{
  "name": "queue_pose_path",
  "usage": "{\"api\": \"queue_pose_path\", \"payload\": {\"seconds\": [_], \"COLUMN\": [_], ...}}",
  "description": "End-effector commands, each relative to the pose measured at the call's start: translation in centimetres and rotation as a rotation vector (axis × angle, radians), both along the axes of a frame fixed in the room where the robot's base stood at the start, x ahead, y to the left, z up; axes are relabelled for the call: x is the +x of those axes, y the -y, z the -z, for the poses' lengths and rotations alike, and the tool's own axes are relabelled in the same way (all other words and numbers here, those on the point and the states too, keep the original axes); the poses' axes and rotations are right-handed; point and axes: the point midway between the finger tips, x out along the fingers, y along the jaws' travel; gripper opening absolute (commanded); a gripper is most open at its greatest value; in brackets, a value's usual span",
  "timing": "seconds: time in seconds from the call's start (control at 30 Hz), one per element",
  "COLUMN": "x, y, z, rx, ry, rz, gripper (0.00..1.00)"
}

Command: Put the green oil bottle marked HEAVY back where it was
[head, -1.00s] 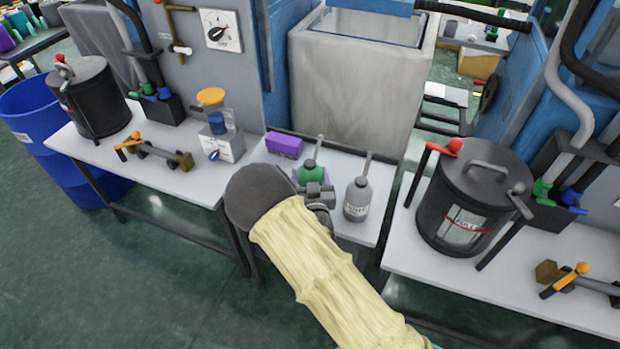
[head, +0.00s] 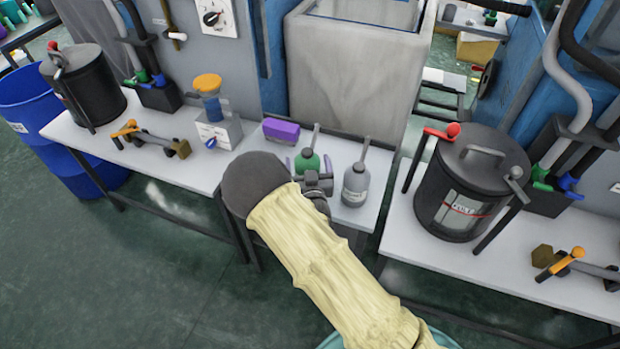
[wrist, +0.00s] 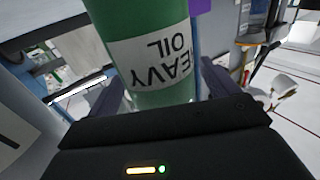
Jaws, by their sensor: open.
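The green oil bottle (head: 308,161) stands on the small middle table, its grey spout pointing up. In the wrist view the bottle (wrist: 150,30) fills the upper middle, with a white label reading HEAVY OIL upside down. My gripper (head: 308,166) is open, with one purple finger on each side of the bottle. In the wrist view the fingers of my gripper (wrist: 158,90) show left and right of the bottle, with the bottle between them. I cannot tell whether either finger touches it. My wrist hides the bottle's base in the head view.
A grey bottle (head: 355,184) stands close to the right of my gripper. A purple box (head: 281,131) lies behind to the left. A large grey bin (head: 350,80) stands behind the table. Black canisters stand on the side tables, left (head: 88,88) and right (head: 468,185).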

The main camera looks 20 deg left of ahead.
Motion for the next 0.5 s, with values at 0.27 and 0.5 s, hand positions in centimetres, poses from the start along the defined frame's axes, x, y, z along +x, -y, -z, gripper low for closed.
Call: {"api": "queue_pose_path", "payload": {"seconds": [0.27, 0.5], "x": [-3.8, -8.2], "y": [1.6, 3.4], "z": [0.2, 0.2], "rx": [-0.002, -0.002], "ry": [-0.004, -0.004], "rz": [0.000, 0.000], "gripper": [0.86, 0.86]}}
